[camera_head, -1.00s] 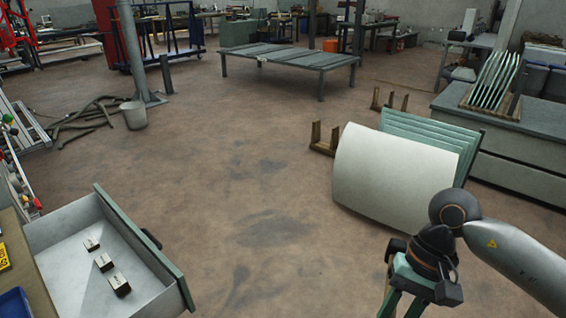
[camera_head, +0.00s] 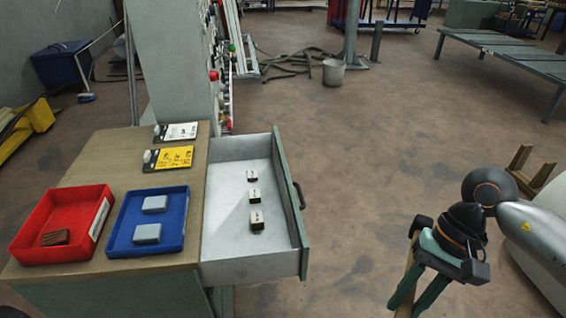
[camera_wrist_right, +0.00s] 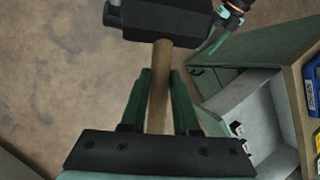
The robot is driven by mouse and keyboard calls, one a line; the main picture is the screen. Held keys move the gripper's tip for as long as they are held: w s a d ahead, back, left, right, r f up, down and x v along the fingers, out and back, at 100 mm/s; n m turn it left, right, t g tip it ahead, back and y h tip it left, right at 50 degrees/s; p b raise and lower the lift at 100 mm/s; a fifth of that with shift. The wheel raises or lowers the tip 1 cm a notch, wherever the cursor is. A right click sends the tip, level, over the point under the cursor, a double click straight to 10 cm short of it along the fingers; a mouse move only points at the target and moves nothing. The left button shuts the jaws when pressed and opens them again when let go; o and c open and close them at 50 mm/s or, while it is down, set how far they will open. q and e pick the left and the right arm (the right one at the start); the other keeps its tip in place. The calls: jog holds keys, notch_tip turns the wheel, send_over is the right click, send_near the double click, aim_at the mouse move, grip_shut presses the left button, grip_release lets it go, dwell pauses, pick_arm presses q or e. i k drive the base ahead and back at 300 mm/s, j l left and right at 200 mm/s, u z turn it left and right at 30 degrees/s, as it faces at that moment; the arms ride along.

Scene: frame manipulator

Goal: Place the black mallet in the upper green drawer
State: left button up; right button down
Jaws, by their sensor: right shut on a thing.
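The black mallet (camera_wrist_right: 172,18) shows in the right wrist view, its dark head at the top and its wooden handle running down between the fingers. My right gripper (camera_wrist_right: 161,75) is shut on that handle. In the head view the right gripper (camera_head: 407,303) is at the lower right, over the floor and right of the drawer, apart from it. The upper green drawer (camera_head: 290,195) is pulled open and has a pale interior and green front. My left gripper (camera_wrist_right: 234,10) shows partly at the top of the right wrist view; its jaws are unclear.
Small blocks (camera_head: 254,195) stand in the drawer. On the worktop (camera_head: 100,165) are a red tray (camera_head: 28,240), a blue tray (camera_head: 122,240), a yellow card (camera_head: 176,157) and a white card (camera_head: 181,131). Open floor separates the drawer from the right gripper.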

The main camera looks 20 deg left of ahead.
aim_at(224, 224)
jog(key=i+u, duration=0.1)
jog(key=u, duration=0.35)
jog(key=i+l+u, duration=0.1)
jog(key=u, duration=0.35)
jog(key=l+u, duration=0.15)
jog(key=u, duration=0.3)
jog(key=i+l+u, duration=0.1)
jog(key=u, duration=0.35)
jog(key=l+u, duration=0.2)
jog(key=u, duration=0.3)
